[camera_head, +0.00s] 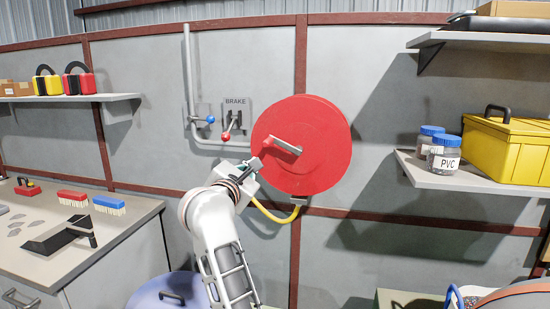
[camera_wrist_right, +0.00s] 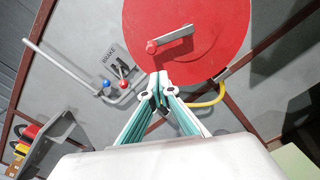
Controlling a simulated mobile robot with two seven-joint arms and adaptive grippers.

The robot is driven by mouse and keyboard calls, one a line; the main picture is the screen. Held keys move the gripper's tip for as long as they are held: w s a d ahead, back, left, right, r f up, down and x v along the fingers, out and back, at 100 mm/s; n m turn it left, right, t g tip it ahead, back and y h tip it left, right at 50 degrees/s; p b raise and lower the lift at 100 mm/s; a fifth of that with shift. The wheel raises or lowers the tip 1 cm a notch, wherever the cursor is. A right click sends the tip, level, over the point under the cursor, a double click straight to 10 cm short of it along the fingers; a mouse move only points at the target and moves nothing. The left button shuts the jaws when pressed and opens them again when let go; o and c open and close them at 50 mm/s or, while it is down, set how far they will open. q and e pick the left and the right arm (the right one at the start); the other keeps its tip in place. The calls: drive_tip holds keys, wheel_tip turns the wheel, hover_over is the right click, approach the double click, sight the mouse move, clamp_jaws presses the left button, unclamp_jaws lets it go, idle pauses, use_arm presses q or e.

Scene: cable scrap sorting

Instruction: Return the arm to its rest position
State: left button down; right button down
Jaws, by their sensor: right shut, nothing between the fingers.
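A large red reel (camera_head: 325,150) is mounted on the grey wall, with a grey crank arm (camera_head: 285,146) on its face. In the right wrist view the reel (camera_wrist_right: 215,65) fills the top, and the crank (camera_wrist_right: 175,38) ends in a red knob (camera_wrist_right: 151,47). My right arm rises from the bottom centre, and my right gripper (camera_head: 258,160) is in front of the reel's left edge near the crank. In the wrist view my right gripper (camera_wrist_right: 158,82) is shut and empty, its tips below the knob. Whether they touch the reel I cannot tell. My left gripper is not in view.
A brake panel with red (camera_head: 226,136) and blue (camera_head: 210,119) knobbed levers is left of the reel. A yellow hose (camera_head: 270,214) hangs below it. A bench with brushes (camera_head: 108,203) stands left. A right shelf holds jars (camera_head: 443,156) and a yellow toolbox (camera_head: 508,150).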

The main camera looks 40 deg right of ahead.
idle(0.4)
drive_tip(key=s+a+f+m+t+y, duration=0.3)
drive_tip(key=s+a+f+m+y, duration=0.15)
drive_tip(key=f+m, duration=0.5)
drive_tip(key=s+a+f+m+t+y+p, duration=0.1)
drive_tip(key=s+a+f+m+t+y, duration=0.2)
drive_tip(key=a+f+m+y, duration=0.45)
drive_tip(key=s+a+f+m+t+y, duration=0.35)
drive_tip(key=f+m, duration=0.55)
drive_tip(key=m, duration=0.4)
drive_tip(key=s+a+f+n+g, duration=0.1)
drive_tip(key=s+f+n+g, duration=0.4)
drive_tip(key=s+f, duration=0.6)
drive_tip(key=s+a+f+n+g, duration=0.1)
drive_tip(key=s+f+n+g, duration=0.4)
drive_tip(key=f, duration=1.2)
drive_tip(key=s+n+y, duration=0.1)
drive_tip(key=s+n, duration=0.3)
drive_tip(key=s, duration=0.2)
drive_tip(key=shift+s+a+n+g+p, duration=0.15)
drive_tip(key=shift+s+n+g+p, duration=0.2)
drive_tip(key=shift+s+n+p, duration=0.05)
